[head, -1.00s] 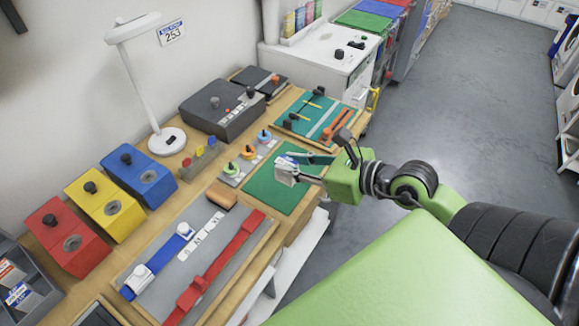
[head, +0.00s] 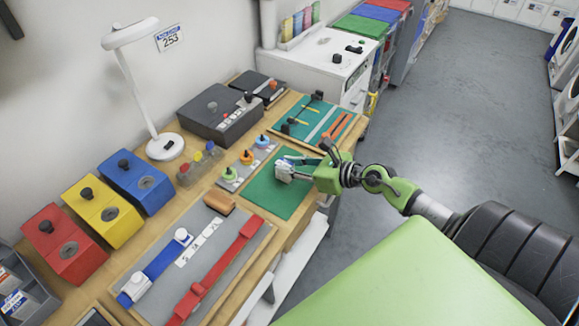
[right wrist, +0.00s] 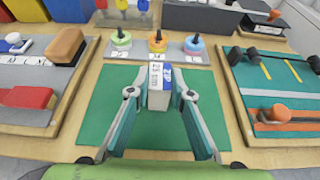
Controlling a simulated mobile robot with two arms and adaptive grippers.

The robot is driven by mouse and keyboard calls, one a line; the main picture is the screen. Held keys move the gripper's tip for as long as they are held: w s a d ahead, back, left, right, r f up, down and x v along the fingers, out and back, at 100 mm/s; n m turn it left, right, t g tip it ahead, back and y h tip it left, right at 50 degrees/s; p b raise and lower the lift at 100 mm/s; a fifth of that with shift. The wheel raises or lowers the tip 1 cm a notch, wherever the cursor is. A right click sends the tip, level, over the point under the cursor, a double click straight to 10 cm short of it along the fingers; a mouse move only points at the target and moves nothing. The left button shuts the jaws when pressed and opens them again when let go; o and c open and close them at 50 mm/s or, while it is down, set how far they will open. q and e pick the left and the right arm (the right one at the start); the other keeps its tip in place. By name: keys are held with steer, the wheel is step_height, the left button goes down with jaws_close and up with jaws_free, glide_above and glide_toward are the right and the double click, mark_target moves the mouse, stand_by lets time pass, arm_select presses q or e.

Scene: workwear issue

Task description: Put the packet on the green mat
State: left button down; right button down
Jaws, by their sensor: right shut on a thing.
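The packet (right wrist: 158,88), a small white and blue box, is between the fingers of my right gripper (right wrist: 156,95) in the right wrist view. It also shows in the head view (head: 284,171), at the tip of my right gripper (head: 290,168). The gripper is shut on it. The green mat (head: 262,195) lies flat on the wooden bench, and the packet is over it. The mat also shows in the right wrist view (right wrist: 100,112). I cannot tell whether the packet touches the mat. My left gripper is not in view.
Behind the mat is a grey strip with green, orange and blue rings (head: 246,157). A teal tool board (head: 332,112) lies to the right in the wrist view. A grey board with blue and red straps (head: 205,255) lies to the left. The mat around the packet is clear.

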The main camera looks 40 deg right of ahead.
steer(key=shift+f, duration=0.25)
steer(key=c, duration=1.8)
jaws_free()
steer(key=shift+s+r, duration=0.1)
steer(key=shift+r, duration=0.1)
steer(key=shift+s+d, duration=0.15)
steer(key=shift+s, duration=0.2)
steer(key=b+v, duration=0.2)
steer(key=v, duration=0.9)
steer(key=shift+r, duration=0.25)
